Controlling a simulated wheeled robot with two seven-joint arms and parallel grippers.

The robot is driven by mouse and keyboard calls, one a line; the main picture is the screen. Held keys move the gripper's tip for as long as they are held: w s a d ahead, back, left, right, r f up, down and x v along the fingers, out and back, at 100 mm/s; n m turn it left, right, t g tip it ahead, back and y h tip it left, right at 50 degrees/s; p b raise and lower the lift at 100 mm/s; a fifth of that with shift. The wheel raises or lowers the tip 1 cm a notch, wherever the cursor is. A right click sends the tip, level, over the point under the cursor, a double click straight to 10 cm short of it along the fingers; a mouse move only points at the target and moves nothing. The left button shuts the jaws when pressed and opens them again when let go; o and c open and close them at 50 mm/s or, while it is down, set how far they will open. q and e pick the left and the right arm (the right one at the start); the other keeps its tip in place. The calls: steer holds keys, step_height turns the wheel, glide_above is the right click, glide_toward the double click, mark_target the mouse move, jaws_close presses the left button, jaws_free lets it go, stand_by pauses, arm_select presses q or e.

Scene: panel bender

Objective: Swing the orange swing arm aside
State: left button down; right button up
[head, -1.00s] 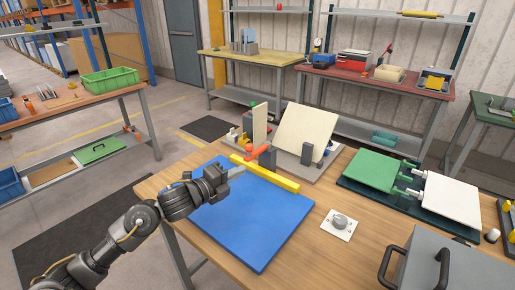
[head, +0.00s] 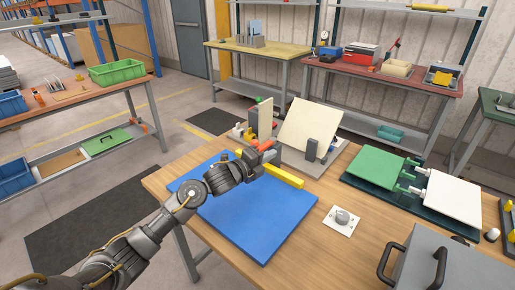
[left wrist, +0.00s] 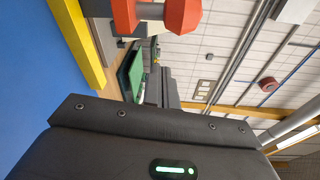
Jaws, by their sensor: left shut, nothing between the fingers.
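The orange swing arm (head: 265,145) is at the back edge of the blue slab, by the dark post and cream panels. My left gripper (head: 263,157) is shut and empty, right beside the orange arm and partly covering it. In the left wrist view the orange arm (left wrist: 155,14) shows at the top edge as two thick orange ends with a thinner part between. I cannot tell whether the gripper touches it. The yellow bar (head: 286,179) lies along the back of the blue slab (head: 255,218). My right gripper is out of view.
Behind the orange arm stands a fixture with a tilted cream panel (head: 311,124). A white plate with a grey knob (head: 342,217) lies to the right. A green panel (head: 382,168) and a grey box with handles (head: 450,265) stand further right.

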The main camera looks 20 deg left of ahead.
arm_select(q)
steer(key=a, duration=0.2)
steer(key=a+p, duration=0.1)
steer(key=a, duration=0.1)
steer(key=shift+w+r, duration=0.25)
steer(key=shift+r, duration=0.15)
steer(key=shift+a, duration=0.2)
